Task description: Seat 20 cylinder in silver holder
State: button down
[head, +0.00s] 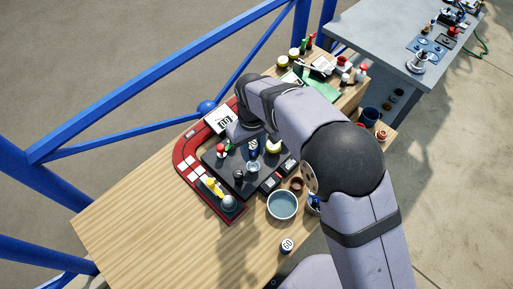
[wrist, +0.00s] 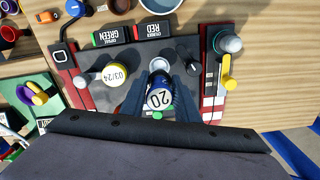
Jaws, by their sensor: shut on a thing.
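The 20 cylinder (wrist: 159,100) is dark blue with a white top marked 20. My gripper (wrist: 160,92) is shut on it, one finger on each side, in the wrist view. In the head view the cylinder (head: 254,148) shows below my wrist, over the black panel. The silver holder (head: 253,167) is a small pale metallic ring on that panel, just in front of the cylinder. In the wrist view the holder (wrist: 159,65) shows partly, just beyond the cylinder. The cylinder's lower end is hidden, and I cannot tell whether it touches the holder.
The black panel (wrist: 120,95) has a red and white border. A yellow lever (wrist: 226,72) and grey dome (wrist: 229,43) stand on one side, a round 03/24 piece (wrist: 115,74) on the other. A bowl (head: 283,205) and a 60 cylinder (head: 287,245) stand nearby. The table's left front is clear.

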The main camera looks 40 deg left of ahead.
aim_at(253, 158)
jog(key=shift+f+b, duration=2.05)
jog(key=shift+f, duration=0.8)
jog(key=shift+f, duration=0.35)
jog(key=shift+r+p, duration=0.35)
jog(key=shift+r, duration=0.1)
jog(key=shift+r, duration=0.3)
jog(key=shift+r+p, duration=0.1)
jog(key=shift+p, duration=0.55)
dwell(3.4)
